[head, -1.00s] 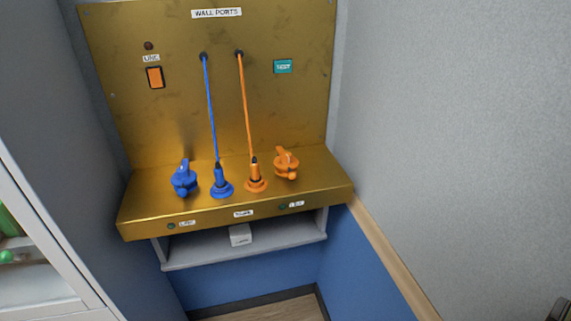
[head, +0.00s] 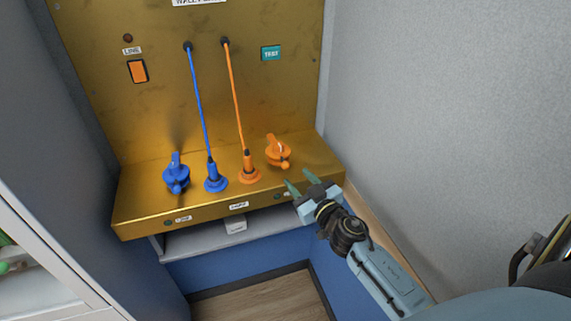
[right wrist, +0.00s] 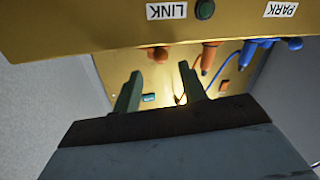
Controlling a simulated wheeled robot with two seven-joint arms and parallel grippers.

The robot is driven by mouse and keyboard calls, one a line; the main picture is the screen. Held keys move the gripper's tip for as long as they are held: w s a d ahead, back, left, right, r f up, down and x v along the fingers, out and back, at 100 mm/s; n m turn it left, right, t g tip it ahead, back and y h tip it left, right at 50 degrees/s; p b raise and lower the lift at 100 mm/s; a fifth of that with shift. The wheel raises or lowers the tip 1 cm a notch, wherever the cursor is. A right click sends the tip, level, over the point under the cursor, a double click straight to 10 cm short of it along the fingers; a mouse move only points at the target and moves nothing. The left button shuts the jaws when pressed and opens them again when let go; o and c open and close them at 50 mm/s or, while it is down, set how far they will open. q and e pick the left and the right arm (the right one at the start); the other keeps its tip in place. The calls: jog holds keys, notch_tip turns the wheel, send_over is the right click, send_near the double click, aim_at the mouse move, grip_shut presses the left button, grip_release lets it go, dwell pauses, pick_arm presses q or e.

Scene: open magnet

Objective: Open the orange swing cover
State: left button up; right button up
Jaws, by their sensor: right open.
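The orange swing cover (head: 278,151) stands on the right part of the gold ledge, right of the orange plug. It also shows partly in the right wrist view (right wrist: 159,54), above the fingers and half hidden by the ledge edge. Whether it is open or shut I cannot tell. My right gripper (head: 301,182) is open and empty, at the ledge's front right edge, below and right of the cover and apart from it. In the right wrist view its two green fingers (right wrist: 158,82) are spread with nothing between them. My left gripper is not in view.
An orange plug (head: 249,168) and a blue plug (head: 213,177) with cords stand on the gold ledge (head: 135,213). A blue cover (head: 177,174) is at left. A grey wall (head: 440,110) bounds the right side. A shelf (head: 190,244) hangs below the ledge.

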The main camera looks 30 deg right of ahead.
aim_at(288, 168)
jog(key=w, duration=0.7)
jog(key=shift+w+d, duration=0.1)
jog(key=shift+w, duration=0.15)
grip_shut()
